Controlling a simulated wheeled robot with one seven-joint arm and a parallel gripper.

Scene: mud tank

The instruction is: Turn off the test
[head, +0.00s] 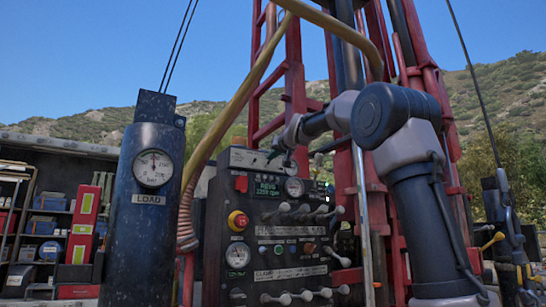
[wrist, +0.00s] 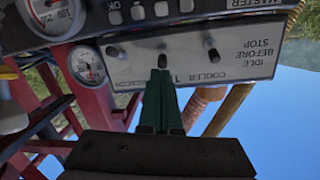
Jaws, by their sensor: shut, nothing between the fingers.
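The control panel (head: 222,215) stands in the middle of the head view. Its top strip (head: 245,158) carries small toggles, and my gripper (head: 277,155) is at that strip. In the wrist view the strip (wrist: 230,75) appears upside down, with a left toggle (wrist: 112,52), a middle toggle (wrist: 162,59) and a right toggle (wrist: 213,55). My gripper's green fingers (wrist: 160,85) are together, with their tips at or just short of the middle toggle; contact is unclear. The fingers hide most of that toggle's label. The right toggle's label reads COOLER. I cannot read a TEST label.
The panel also has a green display (head: 267,189), a red and yellow stop button (head: 238,221), several levers (head: 295,212) and gauges. A hose (head: 225,115) and red mast (head: 295,90) rise close by. A dark LOAD cylinder (head: 145,240) stands left.

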